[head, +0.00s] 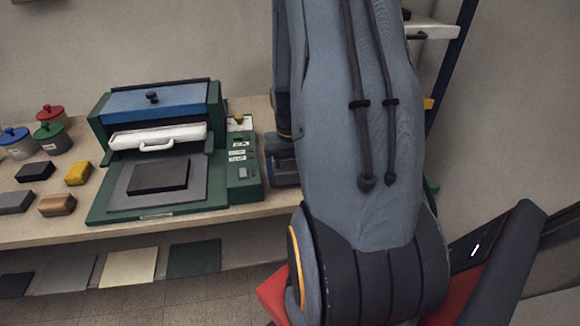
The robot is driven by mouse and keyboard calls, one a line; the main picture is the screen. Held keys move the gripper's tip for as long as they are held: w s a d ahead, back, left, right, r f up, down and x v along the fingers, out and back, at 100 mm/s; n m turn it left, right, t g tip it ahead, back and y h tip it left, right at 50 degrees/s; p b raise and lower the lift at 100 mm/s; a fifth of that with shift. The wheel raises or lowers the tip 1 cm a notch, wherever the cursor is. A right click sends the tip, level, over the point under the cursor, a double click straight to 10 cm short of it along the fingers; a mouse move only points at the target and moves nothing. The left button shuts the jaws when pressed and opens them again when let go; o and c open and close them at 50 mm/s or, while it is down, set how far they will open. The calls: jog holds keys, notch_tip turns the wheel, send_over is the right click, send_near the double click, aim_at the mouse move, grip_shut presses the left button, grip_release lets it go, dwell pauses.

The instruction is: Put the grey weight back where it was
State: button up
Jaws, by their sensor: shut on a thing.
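My gripper is not in view; my large grey-blue arm fills the right middle and hides what is behind it. I cannot see what the gripper holds. No thing in view is clearly the grey weight. A grey block (16,202) lies at the left front of the table, and I cannot tell whether it is the weight. Near it are a dark block (35,171), a yellow block (78,173) and a brown block (57,205). A green press (100,215) with a blue top (150,101) stands in the middle. A flat black slab (158,176) lies on its grey plate (202,180).
Lidded pots in red (50,113), blue (14,136) and green (48,131) stand at the back left of the table (40,232). Several flat coloured sheets (128,266) lie below the table's front edge. A white shelf (435,30) is at the upper right.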

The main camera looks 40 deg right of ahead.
aim_at(289, 170)
jog(key=shift+f, duration=0.35)
jog(key=shift+f, duration=0.6)
jog(key=o, duration=2.1)
jog(key=shift+s+f, duration=0.1)
notch_tip(289, 170, up, 13)
jog(key=b, duration=0.3)
jog(key=shift+r, duration=0.2)
jog(key=s+a+n+t, duration=0.1)
jog(key=a+n, duration=0.5)
jog(key=a, duration=1.7)
jog(key=shift+a+t, duration=0.35)
jog(key=shift+t, duration=0.05)
